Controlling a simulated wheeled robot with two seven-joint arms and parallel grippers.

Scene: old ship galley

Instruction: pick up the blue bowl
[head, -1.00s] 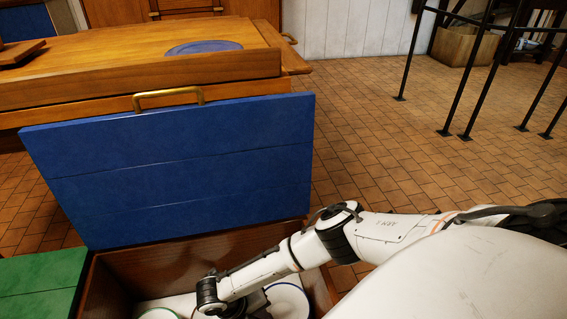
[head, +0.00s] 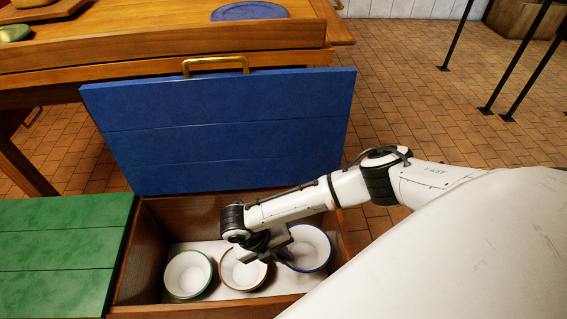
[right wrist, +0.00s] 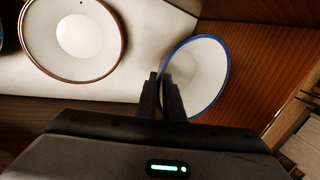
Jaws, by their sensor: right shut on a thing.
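The blue bowl, white with a blue rim (head: 308,248), stands in the right part of an open wooden box (head: 145,262). It also shows in the right wrist view (right wrist: 208,75). My right gripper (head: 284,256) reaches down into the box and is shut on the near-left wall of this bowl. In the right wrist view its two fingers (right wrist: 168,85) close together over the bowl's rim. My left gripper is not in view.
A brown-rimmed bowl (head: 243,269) and a green-rimmed bowl (head: 188,274) stand left of the blue one in the box. The raised blue lid (head: 220,130) stands behind it. A green lid (head: 62,250) lies at left. A blue plate (head: 249,11) lies on the table behind.

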